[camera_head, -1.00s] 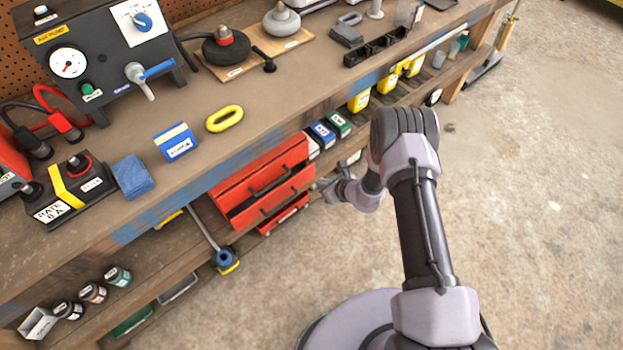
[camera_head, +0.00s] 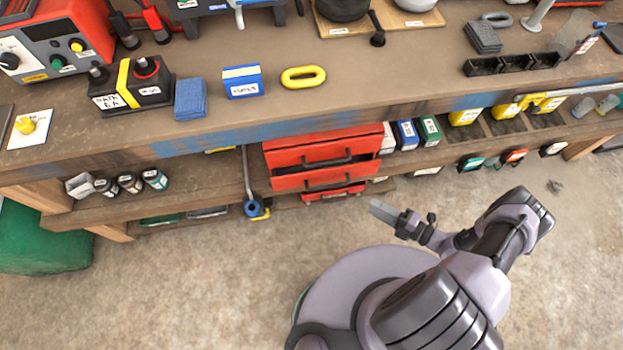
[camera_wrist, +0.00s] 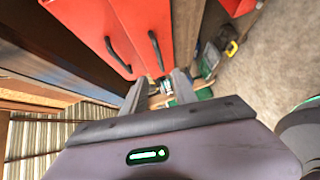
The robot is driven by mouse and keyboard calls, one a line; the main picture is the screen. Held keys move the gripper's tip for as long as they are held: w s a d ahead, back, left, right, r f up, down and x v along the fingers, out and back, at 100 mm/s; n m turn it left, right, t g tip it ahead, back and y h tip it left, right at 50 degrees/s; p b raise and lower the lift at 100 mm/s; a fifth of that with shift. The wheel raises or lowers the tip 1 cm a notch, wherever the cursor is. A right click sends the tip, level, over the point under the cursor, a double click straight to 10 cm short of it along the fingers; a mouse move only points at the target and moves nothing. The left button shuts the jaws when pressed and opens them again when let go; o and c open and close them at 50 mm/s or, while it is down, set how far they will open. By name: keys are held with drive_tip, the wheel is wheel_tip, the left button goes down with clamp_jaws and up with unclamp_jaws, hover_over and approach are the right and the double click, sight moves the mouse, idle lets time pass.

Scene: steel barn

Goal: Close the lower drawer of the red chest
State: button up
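The red chest (camera_head: 320,140) sits under the workbench on the lower shelf, seen from above. Its red drawer fronts carry black bar handles. A lower red drawer front (camera_head: 322,181) shows below the upper handle; how far it stands out is hard to tell. In the wrist view the red fronts (camera_wrist: 145,22) fill the top middle, with two black handles. My gripper (camera_head: 378,208) is in front of the chest, right of and below it in the head view, apart from it. In the wrist view my gripper (camera_wrist: 160,84) has its fingers spread with nothing between them.
A blue-ended tool (camera_head: 252,207) leans left of the chest. Blue and green boxes (camera_head: 418,132) stand to its right. The bench top (camera_head: 400,85) overhangs the chest and holds a yellow ring and a blue box. The concrete floor (camera_head: 190,280) in front is open.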

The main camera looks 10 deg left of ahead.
sight(331, 186)
drive_tip(key=b+x, duration=0.1)
drive_tip(key=x, duration=0.4)
drive_tip(key=b+x, duration=0.1)
drive_tip(key=x, duration=0.5)
drive_tip(key=s+b+x, duration=0.1)
drive_tip(key=x, duration=0.5)
drive_tip(key=shift+w+a, duration=0.1)
drive_tip(key=shift+a, duration=0.25)
drive_tip(key=shift+c, duration=0.4)
clamp_jaws()
